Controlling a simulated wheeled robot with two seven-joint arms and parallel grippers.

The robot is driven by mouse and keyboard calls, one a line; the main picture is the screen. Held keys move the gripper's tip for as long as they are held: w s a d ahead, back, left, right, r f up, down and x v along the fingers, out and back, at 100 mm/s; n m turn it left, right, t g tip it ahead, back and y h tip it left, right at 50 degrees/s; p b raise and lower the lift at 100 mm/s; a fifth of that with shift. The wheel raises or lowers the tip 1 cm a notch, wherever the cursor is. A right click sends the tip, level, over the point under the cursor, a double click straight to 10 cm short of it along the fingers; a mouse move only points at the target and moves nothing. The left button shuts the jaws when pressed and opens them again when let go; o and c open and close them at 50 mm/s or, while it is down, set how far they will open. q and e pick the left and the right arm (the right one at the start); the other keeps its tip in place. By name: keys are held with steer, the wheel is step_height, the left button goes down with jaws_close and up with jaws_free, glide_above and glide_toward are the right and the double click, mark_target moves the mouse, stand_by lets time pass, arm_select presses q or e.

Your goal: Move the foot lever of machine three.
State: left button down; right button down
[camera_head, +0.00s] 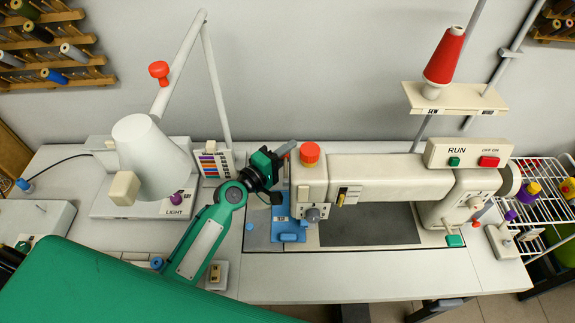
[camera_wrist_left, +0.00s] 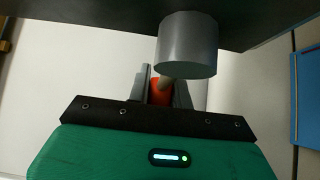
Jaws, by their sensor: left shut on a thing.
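A white sewing machine (camera_head: 390,178) stands on the table; no number three is readable on it. My left gripper (camera_head: 287,150) reaches the left end of the machine's head, beside the orange-red top knob (camera_head: 309,153). In the left wrist view my left gripper (camera_wrist_left: 162,93) is shut on a small red-orange piece (camera_wrist_left: 160,92), which looks like the foot lever's end. A grey cylinder (camera_wrist_left: 187,45) partly covers it. The lever is hidden in the head view. My right gripper is not in view.
A white lamp (camera_head: 148,150) stands left of my left arm. A blue plate (camera_head: 285,225) lies under the machine's head. A red thread cone (camera_head: 445,55) stands on a shelf above. A wire rack (camera_head: 540,200) is at the right. The table's front strip (camera_head: 380,280) is clear.

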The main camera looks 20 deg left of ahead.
mark_target(288, 155)
arm_select(q)
steer(key=shift+r+m, duration=0.1)
steer(key=shift+m, duration=0.2)
steer(key=shift+r, duration=0.8)
steer(key=shift+s+d+r, duration=0.1)
steer(key=shift+s+r, duration=0.05)
steer(key=shift+r, duration=0.55)
steer(key=shift+s+r, duration=0.3)
steer(key=shift+r, duration=0.4)
steer(key=shift+s+d+r+m+t+h, duration=0.15)
steer(key=shift+s+r+m+t+h, duration=0.2)
steer(key=shift+r+m+t+h, duration=0.2)
steer(key=shift+s+r, duration=0.1)
steer(key=shift+r, duration=0.05)
steer(key=shift+s+d+r, duration=0.1)
steer(key=shift+r, duration=0.1)
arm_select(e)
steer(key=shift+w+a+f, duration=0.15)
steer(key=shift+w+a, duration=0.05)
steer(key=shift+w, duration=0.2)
arm_select(q)
steer(key=shift+r, duration=0.2)
